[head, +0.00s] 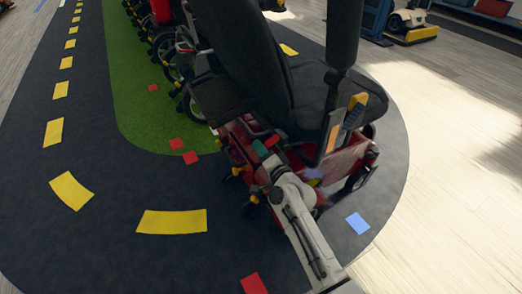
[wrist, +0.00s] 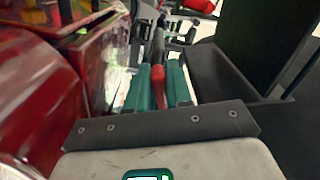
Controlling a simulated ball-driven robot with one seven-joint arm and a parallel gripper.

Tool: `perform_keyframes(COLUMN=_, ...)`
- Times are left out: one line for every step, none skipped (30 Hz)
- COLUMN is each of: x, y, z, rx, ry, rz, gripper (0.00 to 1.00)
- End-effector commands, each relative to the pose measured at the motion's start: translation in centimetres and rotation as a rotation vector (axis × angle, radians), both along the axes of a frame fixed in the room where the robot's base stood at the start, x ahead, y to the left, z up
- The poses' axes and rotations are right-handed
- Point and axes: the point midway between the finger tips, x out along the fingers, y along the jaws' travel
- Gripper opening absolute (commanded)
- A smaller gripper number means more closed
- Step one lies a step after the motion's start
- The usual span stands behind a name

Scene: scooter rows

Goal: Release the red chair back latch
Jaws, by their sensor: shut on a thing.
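The red chair back latch (wrist: 158,90) is a narrow red lever on a dark stem in the wrist view. My gripper (wrist: 160,82) has its two teal fingers on either side of it, shut on it. In the head view my gripper (head: 265,148) reaches the scooter's side, low beneath the black seat back (head: 238,55). A small red piece shows by the fingers there, too small to tell as the latch. The seat back is tilted, and the seat cushion (head: 318,98) is to its right.
The red scooter body (head: 345,160) surrounds my gripper; a red panel (wrist: 95,60) is close on the left in the wrist view and a dark panel (wrist: 215,75) on the right. Other scooters (head: 165,45) stand in a row behind.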

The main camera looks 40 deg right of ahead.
Motion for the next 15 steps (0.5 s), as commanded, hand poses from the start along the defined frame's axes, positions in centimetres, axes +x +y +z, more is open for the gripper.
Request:
perform_keyframes(x=-0.07, y=0.03, z=-0.27, rx=-0.006, ry=0.007, rz=0.001, gripper=0.00)
perform_keyframes(x=-0.08, y=0.03, z=-0.28, rx=-0.008, ry=0.007, rz=0.001, gripper=0.00)
perform_keyframes(x=-0.08, y=0.03, z=-0.28, rx=-0.009, ry=0.008, rz=0.001, gripper=0.00)
perform_keyframes(x=-0.09, y=0.03, z=-0.29, rx=-0.009, ry=0.009, rz=0.001, gripper=0.00)
perform_keyframes(x=-0.09, y=0.03, z=-0.29, rx=-0.009, ry=0.009, rz=0.001, gripper=0.00)
perform_keyframes(x=-0.09, y=0.02, z=-0.30, rx=-0.009, ry=0.009, rz=0.001, gripper=0.00)
perform_keyframes(x=-0.09, y=0.03, z=-0.31, rx=-0.010, ry=0.009, rz=0.001, gripper=0.00)
perform_keyframes(x=-0.09, y=0.03, z=-0.31, rx=-0.010, ry=0.009, rz=0.001, gripper=0.00)
perform_keyframes(x=-0.10, y=0.03, z=-0.32, rx=-0.010, ry=0.010, rz=0.001, gripper=0.00)
perform_keyframes(x=-0.10, y=0.02, z=-0.33, rx=-0.010, ry=0.010, rz=0.001, gripper=0.00)
perform_keyframes(x=-0.10, y=0.02, z=-0.34, rx=-0.010, ry=0.010, rz=0.001, gripper=0.00)
perform_keyframes(x=-0.10, y=0.03, z=-0.34, rx=-0.009, ry=0.010, rz=0.001, gripper=0.23)
perform_keyframes(x=-0.10, y=0.03, z=-0.34, rx=-0.009, ry=0.010, rz=0.001, gripper=0.26)
perform_keyframes(x=-0.10, y=0.02, z=-0.34, rx=-0.009, ry=0.010, rz=0.001, gripper=0.28)
perform_keyframes(x=-0.09, y=0.01, z=-0.31, rx=-0.008, ry=0.008, rz=0.001, gripper=0.32)
